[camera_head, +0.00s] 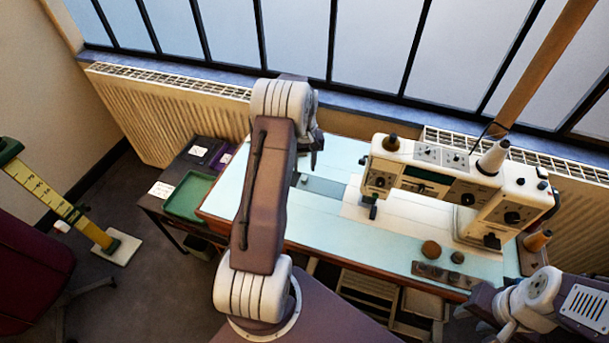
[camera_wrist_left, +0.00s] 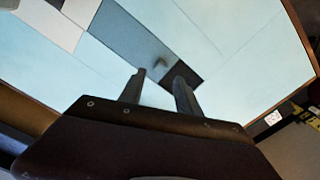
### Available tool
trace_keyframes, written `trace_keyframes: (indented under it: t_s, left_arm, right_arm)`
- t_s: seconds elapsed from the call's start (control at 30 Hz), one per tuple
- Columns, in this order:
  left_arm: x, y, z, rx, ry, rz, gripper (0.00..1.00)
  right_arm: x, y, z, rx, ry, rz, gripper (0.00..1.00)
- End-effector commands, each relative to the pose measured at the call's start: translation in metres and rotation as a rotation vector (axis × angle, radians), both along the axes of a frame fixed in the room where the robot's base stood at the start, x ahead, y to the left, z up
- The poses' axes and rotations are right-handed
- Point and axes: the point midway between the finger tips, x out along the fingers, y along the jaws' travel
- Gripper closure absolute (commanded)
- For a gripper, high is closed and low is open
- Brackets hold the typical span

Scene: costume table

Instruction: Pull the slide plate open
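The grey slide plate (camera_head: 325,187) lies flush in the pale blue table top, left of the sewing machine (camera_head: 455,180). In the left wrist view the plate (camera_wrist_left: 128,37) is a grey strip with a small dark mark or knob near its near end. A darker patch (camera_wrist_left: 183,76) adjoins that end; I cannot tell whether it is a gap or shadow. My left gripper (camera_head: 314,158) is above the table near the plate's left end. In its wrist view the two fingers (camera_wrist_left: 160,72) are apart and empty. My right gripper (camera_head: 474,318) is low at the right, its opening unclear.
A thread cone (camera_head: 493,158) stands on the machine. A round brown object (camera_head: 431,249) and a tray of small items (camera_head: 440,274) lie at the table's front. A green tray (camera_head: 188,196) sits on a side table to the left. Radiators and a window stand behind.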

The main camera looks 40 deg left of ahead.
Motion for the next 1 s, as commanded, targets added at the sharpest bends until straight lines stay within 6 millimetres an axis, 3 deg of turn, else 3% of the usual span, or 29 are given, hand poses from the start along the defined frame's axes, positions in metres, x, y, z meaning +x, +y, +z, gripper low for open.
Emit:
trace_keyframes:
  t_s: [0.1, 0.3, 0.6, 0.73, 0.77, 1.0]
  left_arm:
    - [-0.001, 0.000, -0.026, -0.001, 0.003, 0.000, 0.60]
    - [0.000, 0.000, -0.051, 0.000, 0.000, 0.000, 0.60]
    - [0.000, 0.000, -0.055, 0.001, -0.001, -0.001, 0.60]
    - [0.000, 0.000, -0.055, 0.001, -0.001, -0.001, 0.96]
    - [0.000, 0.000, -0.055, 0.001, -0.001, -0.001, 1.00]
    - [0.000, 0.000, -0.055, 0.000, -0.001, -0.001, 1.00]
  right_arm:
    - [0.000, 0.000, -0.001, 0.000, 0.000, 0.000, 0.64]
    - [0.000, 0.000, -0.001, 0.000, 0.000, 0.000, 0.64]
    - [0.000, 0.000, -0.001, 0.000, 0.000, 0.000, 0.64]
    - [0.000, 0.000, -0.001, 0.000, 0.000, 0.000, 0.64]
    - [0.000, 0.000, -0.001, 0.000, 0.000, 0.000, 0.64]
    - [0.000, 0.000, -0.001, 0.000, 0.000, 0.000, 0.64]
